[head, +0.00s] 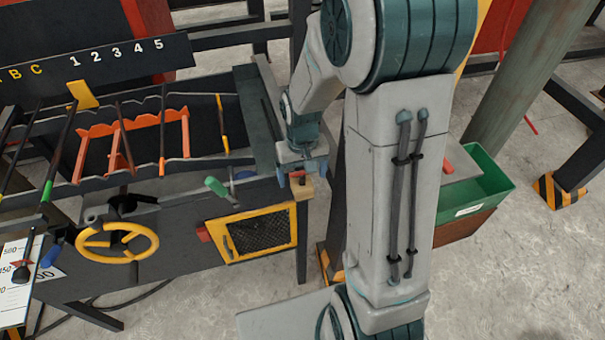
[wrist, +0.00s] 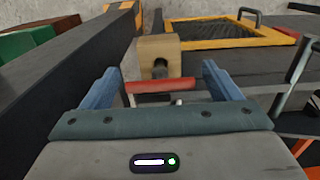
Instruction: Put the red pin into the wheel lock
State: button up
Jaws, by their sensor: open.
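The red pin (head: 298,174) is at the right end of the bench front, by a wooden block (head: 301,189). In the wrist view the red pin (wrist: 160,86) shows as a red bar lying crosswise between my fingers, in front of the wooden block (wrist: 159,50), which has a dark hole or slot. My gripper (wrist: 160,80) is open around the bar, with a gap visible at least on the right; in the head view my gripper (head: 300,172) points down there. The yellow wheel (head: 117,241) is on the bench front at left. I cannot clearly make out its lock.
A green-handled lever (head: 216,186) and a yellow-framed mesh panel (head: 257,232) lie between my gripper and the wheel. Orange racks and bars fill the bench top. A green bin (head: 487,186) stands at the right. A dark beam (wrist: 85,75) runs along the left in the wrist view.

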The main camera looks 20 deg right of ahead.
jog(key=shift+f, duration=1.05)
jog(key=c, duration=1.1)
